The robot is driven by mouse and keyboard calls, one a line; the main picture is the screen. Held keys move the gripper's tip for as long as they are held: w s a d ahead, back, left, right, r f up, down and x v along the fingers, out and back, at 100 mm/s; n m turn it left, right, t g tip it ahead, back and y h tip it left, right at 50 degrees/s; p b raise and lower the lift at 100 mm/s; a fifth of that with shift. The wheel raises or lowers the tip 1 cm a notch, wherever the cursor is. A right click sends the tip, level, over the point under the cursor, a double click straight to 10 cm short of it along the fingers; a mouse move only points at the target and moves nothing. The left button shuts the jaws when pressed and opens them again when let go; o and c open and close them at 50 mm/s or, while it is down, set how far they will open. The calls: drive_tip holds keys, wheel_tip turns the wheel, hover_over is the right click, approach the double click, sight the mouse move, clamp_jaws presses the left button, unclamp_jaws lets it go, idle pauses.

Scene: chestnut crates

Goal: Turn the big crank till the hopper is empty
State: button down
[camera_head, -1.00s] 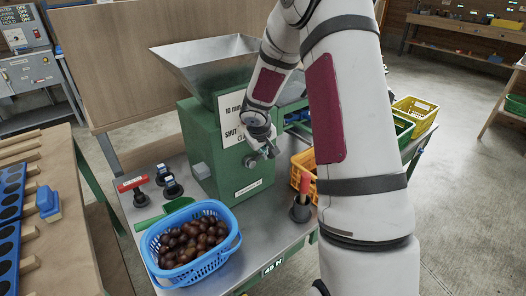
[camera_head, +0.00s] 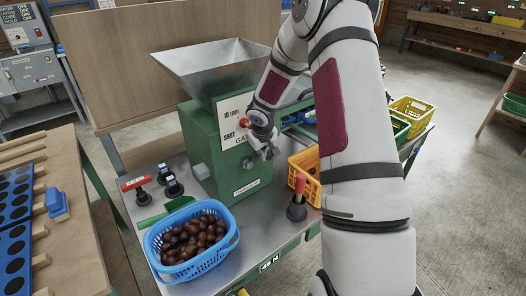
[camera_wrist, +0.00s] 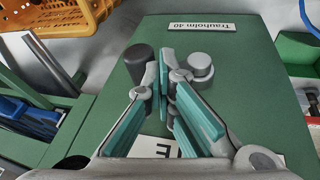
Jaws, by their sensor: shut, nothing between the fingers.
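The green machine (camera_head: 225,155) stands on a metal-topped bench with a grey sheet-metal hopper (camera_head: 190,66) on top. The hopper's bottom is not visible, so I cannot tell what it holds. My gripper (camera_head: 268,153) is at the machine's right-hand face. In the wrist view my gripper (camera_wrist: 168,78) has its teal fingers shut together with nothing between them. A dark knob (camera_wrist: 138,60) is just left of the fingertips and a grey round hub (camera_wrist: 201,66) just right, both on the green face; they may be crank parts. In the head view my gripper hides this spot.
A blue basket (camera_head: 160,258) of chestnuts sits at the bench front. A red-handled tool (camera_head: 298,190) stands right of the machine, near an orange crate (camera_head: 307,165). A red knob (camera_head: 244,122) sits by the gate label. Green and yellow crates (camera_head: 411,108) stand beyond my arm.

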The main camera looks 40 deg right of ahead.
sight(270, 155)
drive_tip(key=shift+s+d+y+p, duration=0.1)
drive_tip(key=shift+d+y+p, duration=0.25)
drive_tip(key=shift+p, duration=0.5)
drive_tip(key=y+p, duration=0.1)
drive_tip(key=d+f+y+p, duration=0.1)
drive_tip(key=p, duration=0.1)
drive_tip(key=shift+d+f+m+y, duration=0.15)
drive_tip(key=shift+d+m+y, duration=0.15)
drive_tip(key=shift+y, duration=0.05)
drive_tip(key=shift+w+d+f+y+b, duration=0.1)
drive_tip(key=shift+d+f+y+b, duration=0.3)
drive_tip(key=shift+y, duration=0.2)
drive_tip(key=shift+w+d+f+y+b, duration=0.1)
drive_tip(key=shift+d+f+y+b, duration=0.15)
drive_tip(key=shift+f+y, duration=0.3)
drive_tip(key=f+y+b, duration=0.1)
drive_tip(key=b, duration=0.1)
drive_tip(key=f+m+y+b, duration=0.1)
drive_tip(key=y+b, duration=0.1)
drive_tip(key=shift+d+y, duration=0.25)
drive_tip(key=shift+d, duration=0.1)
drive_tip(key=shift+d+f, duration=0.1)
drive_tip(key=shift+f, duration=0.1)
